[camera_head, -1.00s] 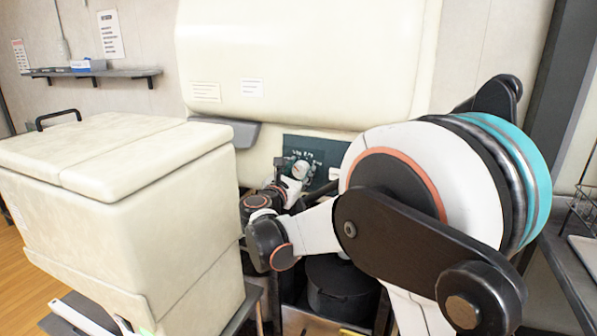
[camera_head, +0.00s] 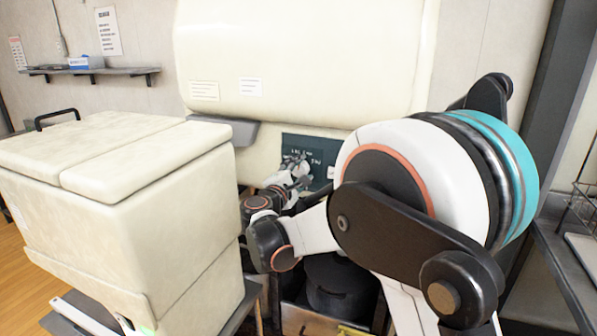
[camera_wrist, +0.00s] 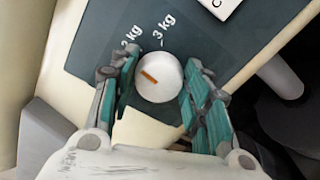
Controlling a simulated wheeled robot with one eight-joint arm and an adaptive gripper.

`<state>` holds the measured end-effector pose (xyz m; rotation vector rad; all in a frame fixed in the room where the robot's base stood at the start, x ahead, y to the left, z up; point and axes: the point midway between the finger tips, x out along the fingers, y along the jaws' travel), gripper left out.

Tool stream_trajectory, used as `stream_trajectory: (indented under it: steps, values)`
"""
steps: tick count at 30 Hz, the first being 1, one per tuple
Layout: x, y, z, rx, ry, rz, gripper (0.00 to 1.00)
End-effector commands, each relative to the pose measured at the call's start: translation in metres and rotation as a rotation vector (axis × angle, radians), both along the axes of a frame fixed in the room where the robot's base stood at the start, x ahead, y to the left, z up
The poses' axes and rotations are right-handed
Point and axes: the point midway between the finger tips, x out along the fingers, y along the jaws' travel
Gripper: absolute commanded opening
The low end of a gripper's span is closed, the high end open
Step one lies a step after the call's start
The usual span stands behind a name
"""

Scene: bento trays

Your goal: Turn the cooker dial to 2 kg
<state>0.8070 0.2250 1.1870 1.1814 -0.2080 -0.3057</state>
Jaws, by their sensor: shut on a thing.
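The cooker dial (camera_wrist: 165,91) is a white round knob with an orange mark on its left half, slanting up to the left. It sits on a dark green panel (camera_wrist: 95,38) with white labels, "2 kg" (camera_wrist: 131,36) up-left of the dial and "3 kg" (camera_wrist: 164,31) above it. My gripper (camera_wrist: 160,70) has a green-padded finger on each side of the dial and is shut on it. In the head view my gripper (camera_head: 297,172) is at the panel (camera_head: 325,150) and covers most of the dial.
The large cream cooker body (camera_head: 310,60) rises above the panel. A cream lidded box (camera_head: 130,210) stands close on the left. A dark round pot (camera_head: 335,285) is below my arm. A counter (camera_head: 565,265) and dark post (camera_head: 550,110) are at the right.

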Motion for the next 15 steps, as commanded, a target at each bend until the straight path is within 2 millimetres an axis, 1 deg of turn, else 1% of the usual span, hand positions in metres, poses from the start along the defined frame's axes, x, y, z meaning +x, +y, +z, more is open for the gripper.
stream_trajectory:
  steps: [6,15]
  values:
    - [0.0000,-0.0003,-0.0008,0.112,-0.041,0.000,0.20]
    - [-0.0002,-0.0004,-0.0014,0.183,-0.067,0.000,0.20]
